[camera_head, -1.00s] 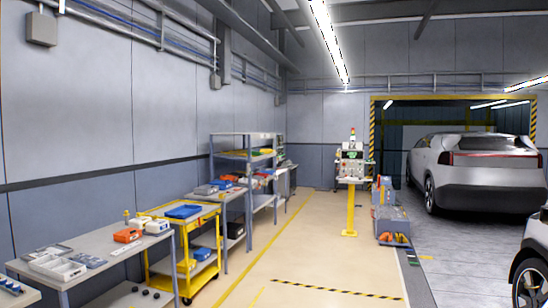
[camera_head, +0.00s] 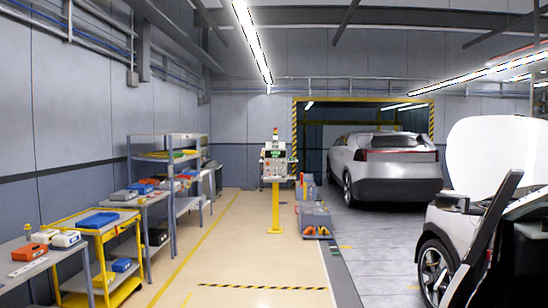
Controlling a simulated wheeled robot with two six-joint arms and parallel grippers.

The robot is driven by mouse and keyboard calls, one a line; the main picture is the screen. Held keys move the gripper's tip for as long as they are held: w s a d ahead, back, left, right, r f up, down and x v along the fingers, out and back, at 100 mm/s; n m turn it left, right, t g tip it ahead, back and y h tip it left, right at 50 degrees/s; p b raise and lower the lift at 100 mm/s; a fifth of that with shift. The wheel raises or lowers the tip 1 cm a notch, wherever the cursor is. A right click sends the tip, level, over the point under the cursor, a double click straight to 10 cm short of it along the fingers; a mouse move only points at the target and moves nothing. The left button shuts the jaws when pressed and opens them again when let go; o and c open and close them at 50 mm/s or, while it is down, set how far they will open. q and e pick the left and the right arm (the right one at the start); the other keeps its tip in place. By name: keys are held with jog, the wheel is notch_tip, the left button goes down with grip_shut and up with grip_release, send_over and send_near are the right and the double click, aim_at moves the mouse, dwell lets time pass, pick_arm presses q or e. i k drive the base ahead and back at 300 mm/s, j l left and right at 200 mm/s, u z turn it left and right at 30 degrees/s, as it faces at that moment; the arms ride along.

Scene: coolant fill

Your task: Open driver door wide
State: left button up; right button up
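A white car (camera_head: 438,227) stands at the right edge, cut off by the frame. A raised white panel, which looks like its open hood (camera_head: 495,150), stands up at its front. The door's full shape and handle are not visible. Neither of my grippers is in view.
A silver car (camera_head: 395,172) stands in the yellow-striped bay at the back. A yellow post with a control panel (camera_head: 275,175) and a grey tool cart (camera_head: 315,218) stand mid-floor. A yellow cart (camera_head: 100,245) and shelves (camera_head: 165,165) line the left wall. The beige floor (camera_head: 235,255) between is clear.

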aim_at(498, 271)
jog(key=z, duration=1.3)
jog(key=i+j+z, duration=0.1)
jog(key=j+z, duration=0.15)
jog(key=j, duration=0.9)
jog(key=j+z, duration=0.3)
jog(key=j, duration=0.85)
jog(key=k+j+z, duration=0.1)
jog(key=j+z, duration=0.15)
jog(key=j, duration=0.85)
jog(key=i+l, duration=0.55)
jog(key=i+l+u, duration=0.15)
jog(key=i+l, duration=0.85)
jog(key=l, duration=0.2)
jog(key=i+l+u, duration=0.1)
jog(key=i+l, duration=0.4)
jog(key=l, duration=0.1)
